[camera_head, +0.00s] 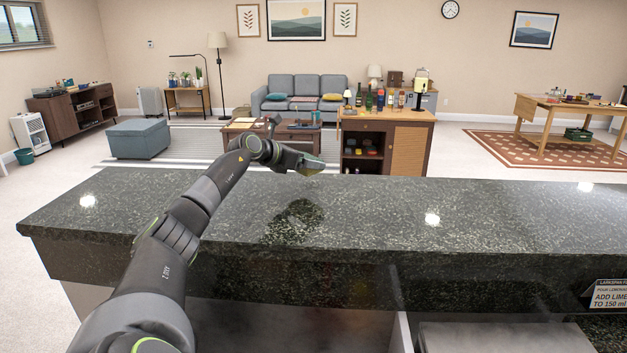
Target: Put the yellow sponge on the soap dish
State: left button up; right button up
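My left gripper (307,165) is stretched out from the left, above the far edge of the dark speckled stone counter (480,215). It is small and seen from behind, so I cannot tell whether its fingers are open or shut, or whether they hold anything. I cannot make out the yellow sponge or the soap dish anywhere in this view. My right gripper is out of view.
The counter top is bare and glossy, with a dark reflection below my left gripper. A sign (608,296) stands at the lower right. Beyond the counter are a bottle cabinet (408,150), a sofa (300,88) and a wooden table (570,108).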

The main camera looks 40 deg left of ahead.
aim_at(304, 188)
pick_arm(q)
notch_tip(304, 188, down, 2)
jog(key=shift+a+f, duration=0.1)
notch_tip(304, 188, down, 4)
jog(key=shift+r+p, duration=0.2)
jog(key=shift+p, duration=0.35)
jog(key=shift+f, duration=0.1)
jog(key=o, duration=0.5)
jog(key=shift+f, duration=0.1)
jog(key=shift+o, duration=1.3)
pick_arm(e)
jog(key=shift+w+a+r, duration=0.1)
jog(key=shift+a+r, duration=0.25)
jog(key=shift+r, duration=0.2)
